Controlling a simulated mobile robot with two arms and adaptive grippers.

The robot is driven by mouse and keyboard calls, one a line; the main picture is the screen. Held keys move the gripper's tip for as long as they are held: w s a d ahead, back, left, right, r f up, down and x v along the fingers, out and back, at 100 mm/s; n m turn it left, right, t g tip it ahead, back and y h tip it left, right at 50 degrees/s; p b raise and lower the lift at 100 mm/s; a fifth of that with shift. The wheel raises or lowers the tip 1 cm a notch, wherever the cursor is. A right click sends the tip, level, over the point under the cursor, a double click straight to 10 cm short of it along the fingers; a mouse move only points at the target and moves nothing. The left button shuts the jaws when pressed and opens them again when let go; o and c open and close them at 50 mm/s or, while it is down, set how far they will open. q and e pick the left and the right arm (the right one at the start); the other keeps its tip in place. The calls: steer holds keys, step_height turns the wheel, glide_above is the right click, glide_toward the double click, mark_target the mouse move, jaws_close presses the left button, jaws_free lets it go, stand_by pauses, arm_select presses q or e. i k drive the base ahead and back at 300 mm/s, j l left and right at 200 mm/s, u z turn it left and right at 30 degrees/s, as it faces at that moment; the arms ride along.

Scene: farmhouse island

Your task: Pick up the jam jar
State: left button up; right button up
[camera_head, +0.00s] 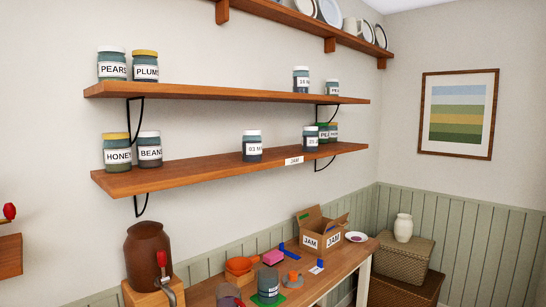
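Several labelled jars stand on two wall shelves. On the lower shelf (215,171), above a JAM tag (293,161), stand a white-lidded jar whose label reads about "03 M" (252,148) and another with a partly readable label (311,141). A jar (268,284) with a grey lid stands on a green mat on the table below; its label is too small to read. An open cardboard box (320,236) marked JAM stands on the table. I cannot tell which jar is the jam jar. Neither of my grippers is in view.
Jars marked HONEY (117,155), BEANS (149,151), PEARS (112,68) and PLUMS (145,70) stand at the shelves' left.

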mark_target(300, 84)
steer(key=i+l+u, duration=0.1)
steer(key=i, duration=0.4)
steer(key=i+l, duration=0.25)
steer(key=i, duration=0.25)
steer(key=i+l+u, duration=0.15)
steer(key=i, duration=0.3)
